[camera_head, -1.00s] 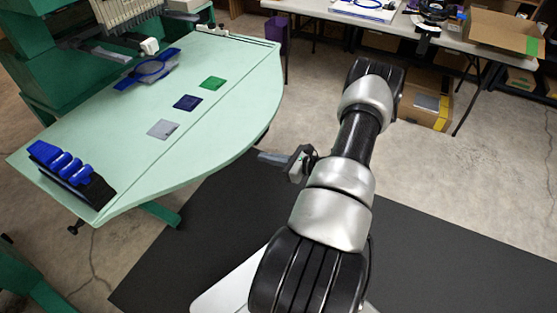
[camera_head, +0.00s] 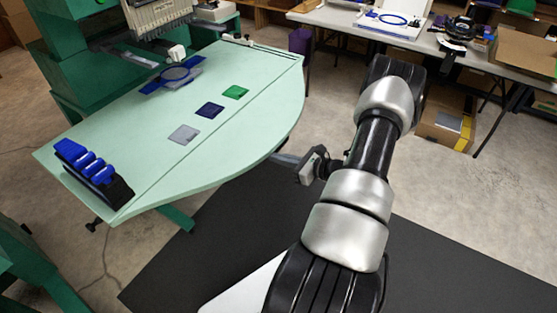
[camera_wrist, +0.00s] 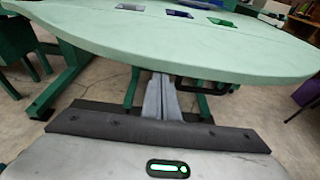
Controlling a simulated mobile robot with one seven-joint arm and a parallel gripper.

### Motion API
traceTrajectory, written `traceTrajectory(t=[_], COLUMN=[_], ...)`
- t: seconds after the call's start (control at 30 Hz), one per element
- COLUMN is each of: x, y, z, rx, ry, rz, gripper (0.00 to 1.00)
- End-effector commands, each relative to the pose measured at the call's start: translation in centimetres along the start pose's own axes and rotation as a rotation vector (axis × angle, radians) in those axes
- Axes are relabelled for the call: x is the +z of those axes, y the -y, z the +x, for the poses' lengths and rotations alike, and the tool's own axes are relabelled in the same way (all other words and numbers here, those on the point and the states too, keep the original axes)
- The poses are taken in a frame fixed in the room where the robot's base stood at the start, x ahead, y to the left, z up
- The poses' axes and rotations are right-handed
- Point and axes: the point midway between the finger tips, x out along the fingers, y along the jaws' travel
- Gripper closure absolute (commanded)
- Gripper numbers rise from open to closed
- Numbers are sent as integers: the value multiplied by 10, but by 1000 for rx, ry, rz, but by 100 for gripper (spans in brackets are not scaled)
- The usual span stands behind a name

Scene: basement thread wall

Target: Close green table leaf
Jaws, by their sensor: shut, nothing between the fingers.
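The green table leaf (camera_head: 244,127) is the pale green, curved outer part of the machine table, beyond a straight seam. It stands raised and level with the rest of the tabletop (camera_head: 140,140). In the wrist view the leaf (camera_wrist: 200,52) spans the top with its curved edge towards me. The tips look close to the edge; contact cannot be told.
Grey, blue and green patches (camera_head: 235,92) lie along the seam. A cluttered table (camera_head: 470,60) stands behind. Open floor (camera_head: 255,200) lies beside the leaf.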

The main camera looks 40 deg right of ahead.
Motion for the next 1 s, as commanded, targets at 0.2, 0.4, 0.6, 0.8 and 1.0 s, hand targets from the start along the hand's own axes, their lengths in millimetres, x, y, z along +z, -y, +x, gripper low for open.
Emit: traceTrajectory(t=[0.2, 0.4, 0.6, 0.8, 1.0], x=[18, 19, -5, -24, -24], y=[2, 2, 3, 4, 3], z=[-3, -2, 4, -11, -57], rx=[0, -1, 2, 4, 6], ry=[13, 15, 10, -4, -6], rz=[-6, -8, -7, -3, -1], gripper=[100, 100, 100, 100, 100])
